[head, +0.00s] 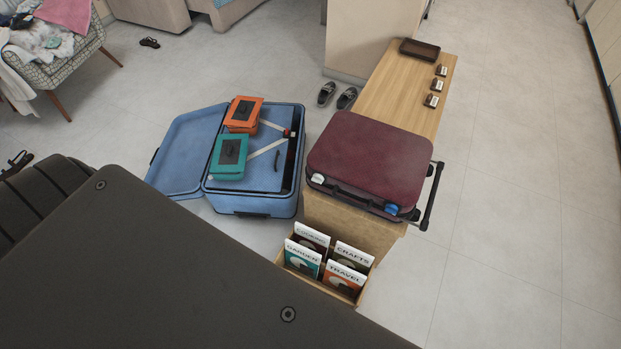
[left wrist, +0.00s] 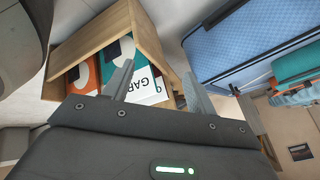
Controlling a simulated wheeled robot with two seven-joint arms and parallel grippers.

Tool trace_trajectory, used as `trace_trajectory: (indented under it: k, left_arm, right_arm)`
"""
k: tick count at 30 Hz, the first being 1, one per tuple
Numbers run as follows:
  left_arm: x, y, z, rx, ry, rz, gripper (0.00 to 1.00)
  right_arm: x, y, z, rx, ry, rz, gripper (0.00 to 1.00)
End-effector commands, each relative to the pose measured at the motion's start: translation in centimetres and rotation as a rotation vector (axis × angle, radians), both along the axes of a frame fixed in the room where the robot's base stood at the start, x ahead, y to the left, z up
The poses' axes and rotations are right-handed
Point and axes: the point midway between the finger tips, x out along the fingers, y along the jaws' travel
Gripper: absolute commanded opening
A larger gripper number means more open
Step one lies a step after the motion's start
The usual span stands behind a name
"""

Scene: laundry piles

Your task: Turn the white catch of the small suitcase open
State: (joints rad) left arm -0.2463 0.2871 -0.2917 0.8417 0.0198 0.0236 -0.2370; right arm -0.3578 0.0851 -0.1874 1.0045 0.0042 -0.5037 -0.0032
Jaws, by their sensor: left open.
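The small maroon suitcase (head: 370,150) lies closed on the end of a wooden bench. Its white catch (head: 318,178) is at the left end of its front side, and a blue catch (head: 392,210) is at the right end. Neither catch shows in the left wrist view. My left gripper (left wrist: 157,85) is open and empty, its fingers pointing toward the wooden book box (left wrist: 148,40). The gripper itself is hidden in the head view, where my dark arm covers the lower left. My right gripper is in neither view.
A large open blue suitcase (head: 250,205) with an orange case (head: 243,114) and a teal case (head: 229,157) stands left of the bench (head: 385,95). The book box (head: 320,286) stands below the maroon suitcase. Floor to the right is clear.

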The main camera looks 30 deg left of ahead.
Motion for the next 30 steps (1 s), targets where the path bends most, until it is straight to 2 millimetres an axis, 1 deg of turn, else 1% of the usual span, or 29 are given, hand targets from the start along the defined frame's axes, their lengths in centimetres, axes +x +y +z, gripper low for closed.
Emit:
trace_trajectory:
  k: [1, 2, 3, 5, 6, 8, 9, 12, 13, 15, 18, 21, 25, 28, 30]
  left_arm:
    - [5.0, 1.9, 0.2, 0.054, -0.139, -0.123, 0.57]
    - [7.6, 2.5, 1.5, 0.087, -0.223, -0.203, 0.57]
    - [10.8, 3.0, 3.4, 0.132, -0.333, -0.306, 0.57]
    - [14.6, 3.1, 6.4, 0.198, -0.491, -0.455, 0.57]
    - [16.6, 3.0, 8.5, 0.242, -0.591, -0.549, 0.57]
    - [18.7, 2.4, 11.5, 0.302, -0.73, -0.677, 0.57]
    - [19.6, 1.9, 13.3, 0.337, -0.813, -0.752, 0.57]
    - [20.7, 0.5, 17.2, 0.41, -0.993, -0.905, 0.57]
    - [20.9, 0.1, 18.1, 0.427, -1.035, -0.939, 0.57]
    - [20.9, -0.6, 19.9, 0.457, -1.119, -1.003, 0.57]
    - [20.7, -1.3, 21.5, 0.483, -1.192, -1.057, 0.57]
    - [20.6, -1.6, 22.2, 0.493, -1.222, -1.078, 0.57]
    - [20.8, -1.7, 22.4, 0.495, -1.227, -1.079, 0.57]
    - [21.4, -2.2, 22.4, 0.493, -1.227, -1.078, 0.57]
    - [22.2, -2.9, 22.4, 0.494, -1.227, -1.077, 0.57]
  right_arm:
    - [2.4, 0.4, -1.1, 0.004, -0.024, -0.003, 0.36]
    - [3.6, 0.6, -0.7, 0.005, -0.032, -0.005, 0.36]
    - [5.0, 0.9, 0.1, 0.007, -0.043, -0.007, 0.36]
    - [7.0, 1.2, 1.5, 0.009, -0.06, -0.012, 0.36]
    - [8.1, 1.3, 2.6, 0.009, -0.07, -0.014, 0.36]
    - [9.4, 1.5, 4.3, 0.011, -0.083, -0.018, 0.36]
    - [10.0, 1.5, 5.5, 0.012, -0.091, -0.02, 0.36]
    - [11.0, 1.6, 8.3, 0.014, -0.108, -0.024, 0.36]
    - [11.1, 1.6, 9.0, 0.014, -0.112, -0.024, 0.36]
    - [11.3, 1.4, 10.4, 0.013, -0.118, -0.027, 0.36]
    - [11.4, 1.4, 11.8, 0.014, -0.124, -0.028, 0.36]
    - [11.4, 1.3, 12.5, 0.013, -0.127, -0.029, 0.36]
    - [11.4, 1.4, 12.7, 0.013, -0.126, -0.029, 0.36]
    - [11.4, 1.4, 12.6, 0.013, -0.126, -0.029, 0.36]
    - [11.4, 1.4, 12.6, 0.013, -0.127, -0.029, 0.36]
